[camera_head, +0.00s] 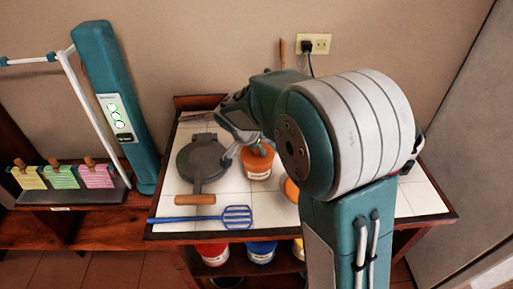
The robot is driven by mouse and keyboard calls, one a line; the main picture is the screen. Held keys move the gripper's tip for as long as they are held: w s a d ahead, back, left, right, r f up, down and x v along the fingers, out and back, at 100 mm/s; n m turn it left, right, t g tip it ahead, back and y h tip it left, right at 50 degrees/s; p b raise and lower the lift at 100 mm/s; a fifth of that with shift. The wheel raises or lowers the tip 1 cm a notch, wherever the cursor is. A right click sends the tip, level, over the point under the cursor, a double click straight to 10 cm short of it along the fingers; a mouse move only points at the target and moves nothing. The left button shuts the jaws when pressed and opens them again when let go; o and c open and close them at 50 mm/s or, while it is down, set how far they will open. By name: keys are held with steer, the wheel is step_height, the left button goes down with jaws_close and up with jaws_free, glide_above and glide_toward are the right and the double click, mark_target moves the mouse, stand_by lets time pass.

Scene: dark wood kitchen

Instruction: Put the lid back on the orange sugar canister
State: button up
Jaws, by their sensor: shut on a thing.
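The orange canister (257,170) with a pale label stands upright on the white-tiled tabletop, right of the round dark iron. My gripper (246,153) is at its top, with its fingers pointing down. It is shut on what seems to be the lid, but the fingers and arm hide most of that piece. I cannot tell whether the lid touches the canister rim. A second orange thing (291,190) shows beside my arm, mostly hidden, so I cannot tell what it is.
The dark iron (202,160) and a blue slotted spatula (205,217) lie on the tabletop (170,195) to the left. Red (213,254) and blue (261,252) containers stand on the shelf below. A wall outlet (314,44) with a plugged cord is behind.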

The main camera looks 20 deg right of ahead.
steer(key=o, duration=1)
steer(key=shift+o, duration=1.4)
steer(key=shift+r, duration=0.1)
steer(key=shift+r, duration=3.4)
jaws_close()
